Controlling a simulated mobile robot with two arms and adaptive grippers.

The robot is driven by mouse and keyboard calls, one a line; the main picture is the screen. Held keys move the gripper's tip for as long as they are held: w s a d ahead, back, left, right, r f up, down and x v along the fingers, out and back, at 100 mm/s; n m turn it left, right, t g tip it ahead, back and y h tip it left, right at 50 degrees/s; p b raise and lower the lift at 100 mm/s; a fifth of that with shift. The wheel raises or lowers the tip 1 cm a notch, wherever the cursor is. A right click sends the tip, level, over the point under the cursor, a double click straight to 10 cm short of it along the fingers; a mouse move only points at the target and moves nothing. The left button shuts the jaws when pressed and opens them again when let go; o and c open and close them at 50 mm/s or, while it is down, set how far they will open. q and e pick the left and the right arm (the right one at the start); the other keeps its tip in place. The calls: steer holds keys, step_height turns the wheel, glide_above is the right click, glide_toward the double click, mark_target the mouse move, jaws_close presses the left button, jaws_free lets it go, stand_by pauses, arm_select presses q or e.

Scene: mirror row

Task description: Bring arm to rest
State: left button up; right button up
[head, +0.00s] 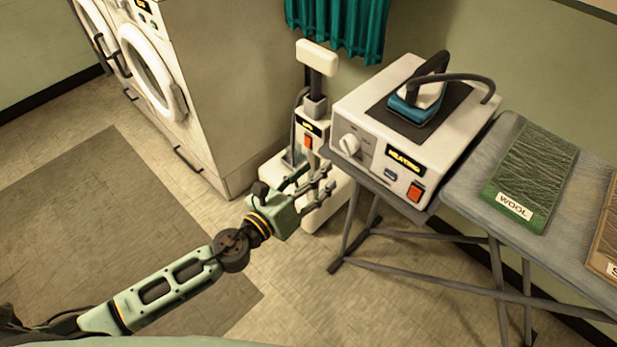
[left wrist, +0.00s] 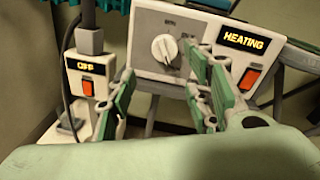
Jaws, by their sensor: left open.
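My left arm reaches in from the left in the head view. Its green gripper (head: 322,186) is open and empty, low in front of the white post unit and left of the ironing station. In the left wrist view the spread fingers (left wrist: 165,100) appear in front of the steam station (left wrist: 150,68). The station (head: 372,160) has a dial, a red switch and a display reading HEATING. A teal iron (head: 415,108) sits on its dark top plate. My right gripper is not in view.
The white post unit (head: 312,108) has a red switch; its display reads OFF in the left wrist view (left wrist: 88,68). An ironing board (head: 478,175) holds a green WOOL cloth (head: 530,175). Washing machines (head: 150,75) stand left. A grey mat (head: 110,230) lies on the floor.

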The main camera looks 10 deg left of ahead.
arm_select(q)
steer(key=shift+v, duration=0.8)
steer(key=shift+f, duration=0.1)
steer(key=s+a+f+n+g+y, duration=0.25)
steer(key=a+f+n, duration=0.3)
steer(key=f, duration=0.45)
steer(key=s+a+f+n+g+y+p, duration=0.1)
steer(key=s+a+f+n+y, duration=0.2)
steer(key=f+n, duration=0.55)
steer(key=s+a+f+n+g+y, duration=0.15)
steer(key=a+f+n, duration=0.35)
steer(key=f, duration=0.7)
steer(key=s+a+f+n+g+y, duration=0.2)
steer(key=s+a+f+n+g, duration=0.25)
steer(key=s+f+n, duration=0.6)
steer(key=s+f+n+g, duration=0.2)
steer(key=s+f+n, duration=0.1)
steer(key=s, duration=0.9)
steer(key=s+d+f+n+g, duration=0.1)
steer(key=s+f+n, duration=0.3)
steer(key=s, duration=0.9)
step_height(320, 180, down, 2)
steer(key=shift+s+f+g+p, duration=0.1)
steer(key=shift+s+g+p, duration=0.2)
steer(key=shift+g+p, duration=0.25)
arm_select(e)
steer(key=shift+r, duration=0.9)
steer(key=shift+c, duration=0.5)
